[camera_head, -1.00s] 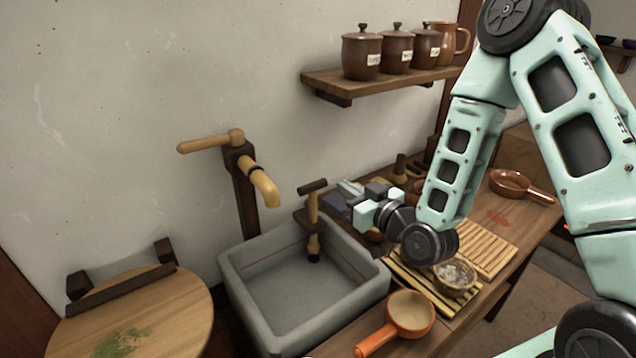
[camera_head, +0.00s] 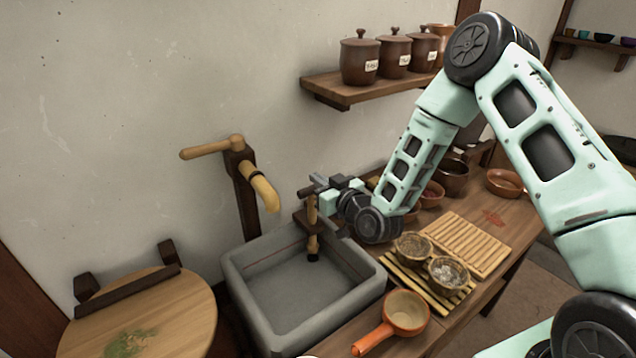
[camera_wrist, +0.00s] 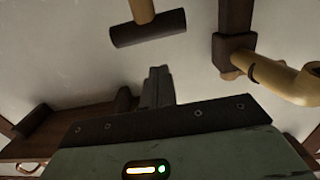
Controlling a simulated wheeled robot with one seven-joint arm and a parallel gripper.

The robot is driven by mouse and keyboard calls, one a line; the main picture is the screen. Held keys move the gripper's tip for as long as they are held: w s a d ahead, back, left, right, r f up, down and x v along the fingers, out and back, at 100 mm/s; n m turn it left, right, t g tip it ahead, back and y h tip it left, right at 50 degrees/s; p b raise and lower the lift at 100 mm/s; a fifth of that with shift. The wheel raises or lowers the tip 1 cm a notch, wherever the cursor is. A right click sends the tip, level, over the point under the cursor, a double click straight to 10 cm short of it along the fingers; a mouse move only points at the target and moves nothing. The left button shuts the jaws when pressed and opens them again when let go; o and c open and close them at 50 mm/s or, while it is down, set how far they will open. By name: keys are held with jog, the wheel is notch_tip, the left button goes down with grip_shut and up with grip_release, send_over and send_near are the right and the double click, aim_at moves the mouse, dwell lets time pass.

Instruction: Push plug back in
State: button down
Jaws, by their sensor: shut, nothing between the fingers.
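The plug stick (camera_head: 312,238) stands upright at the back right of the stone sink (camera_head: 233,275), a pale shaft with a dark crossbar handle (camera_head: 306,192) on top. A bracket at the sink's back edge surrounds the shaft. Its dark lower end is near the sink wall; I cannot tell how it sits against any outlet. My gripper (camera_head: 319,181) is shut and empty, close beside the handle, partly covering it in the head view. In the wrist view the handle (camera_wrist: 148,28) appears beyond and above the shut fingers (camera_wrist: 158,88), with no clear contact.
A wooden spout (camera_head: 262,190) with a lever rises left of the plug stick. Right of the sink are an orange-handled pan (camera_head: 405,312), two small bowls on a slatted rack (camera_head: 425,288) and more pots. A shelf (camera_head: 360,90) with lidded jars hangs above. The sink basin looks empty.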

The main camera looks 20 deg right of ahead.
jog(key=shift+w+a+f, duration=0.1)
jog(key=shift+w+f, duration=0.1)
jog(key=shift+f, duration=1)
notch_tip(320, 180, down, 4)
jog(key=b, duration=0.3)
jog(key=shift+f, duration=0.1)
